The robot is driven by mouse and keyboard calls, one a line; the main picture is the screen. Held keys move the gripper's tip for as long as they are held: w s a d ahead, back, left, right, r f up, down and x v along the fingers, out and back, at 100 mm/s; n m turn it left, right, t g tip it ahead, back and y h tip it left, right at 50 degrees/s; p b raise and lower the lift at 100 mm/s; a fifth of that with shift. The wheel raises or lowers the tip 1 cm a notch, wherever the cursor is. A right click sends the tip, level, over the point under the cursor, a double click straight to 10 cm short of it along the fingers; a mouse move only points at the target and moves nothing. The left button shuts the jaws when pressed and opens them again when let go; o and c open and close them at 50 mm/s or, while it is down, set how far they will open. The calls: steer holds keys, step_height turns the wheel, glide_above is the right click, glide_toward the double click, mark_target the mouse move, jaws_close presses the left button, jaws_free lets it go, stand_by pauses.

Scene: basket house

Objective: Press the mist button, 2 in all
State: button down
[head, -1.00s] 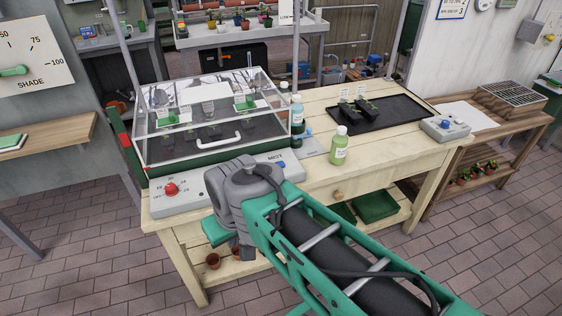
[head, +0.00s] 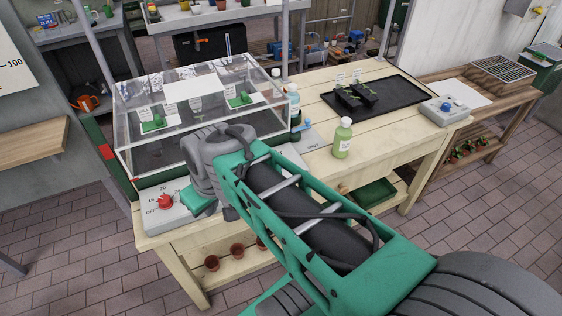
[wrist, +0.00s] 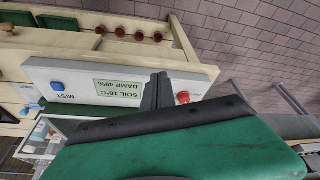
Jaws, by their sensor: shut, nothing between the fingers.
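The mist button, a small blue button (wrist: 57,86), shows in the wrist view beside the MIST label on a pale control panel (wrist: 72,72). In the head view my arm hides the button; the panel's left end (head: 163,226) shows. My gripper (wrist: 157,90) is shut and empty. Its dark fingers are over the panel between the display (wrist: 117,92) and the red knob (wrist: 183,97), apart from the button. Whether the fingers touch the panel cannot be told. In the head view the fingertips are hidden behind my wrist.
A clear-lidded propagator (head: 195,105) stands behind the panel. A green bottle (head: 342,138), more bottles and a black tray (head: 375,103) stand to the right on the wooden bench (head: 390,145). A grey box with a blue knob (head: 445,109) sits at its right end.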

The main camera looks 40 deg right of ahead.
steer(key=w+d+n+t, duration=0.15)
steer(key=w+d, duration=0.25)
steer(key=d, duration=0.4)
steer(key=w+d+n+t, duration=0.1)
steer(key=w+d+n, duration=0.25)
steer(key=d, duration=0.45)
steer(key=d+r+n+t+h, duration=0.1)
steer(key=d+t, duration=0.2)
steer(key=d, duration=1)
steer(key=shift+s+r+n, duration=0.15)
steer(key=shift+s+n, duration=0.15)
steer(key=shift+n, duration=0.1)
steer(key=shift+d, duration=0.1)
step_height(320, 180, down, 8)
steer(key=b, duration=0.4)
steer(key=shift+f+b, duration=0.5)
steer(key=shift+b, duration=0.05)
steer(key=shift+f+b, duration=0.4)
steer(key=shift+b, duration=0.25)
